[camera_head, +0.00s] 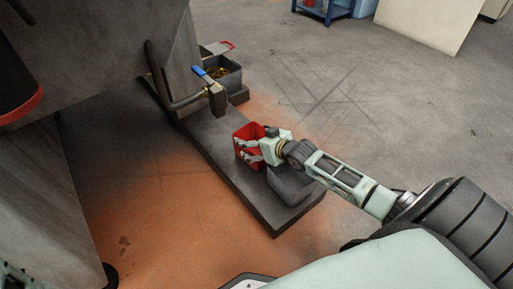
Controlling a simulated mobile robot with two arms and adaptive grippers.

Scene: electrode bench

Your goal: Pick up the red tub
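The red tub (243,133) is a small open box on the dark plinth, in the middle of the head view. My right arm reaches in from the right. Its gripper (252,149) is at the tub's near right side, with the fingers overlapping the tub's wall. The gripper covers part of the tub. I cannot tell whether the fingers grip the wall or only lie against it.
A grey tub (291,185) sits on the plinth (262,205) under my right wrist. Behind stand a blue-handled valve (213,92) and a grey bin (232,77) with yellowish contents. A large grey machine (95,50) fills the left. Open floor lies to the right.

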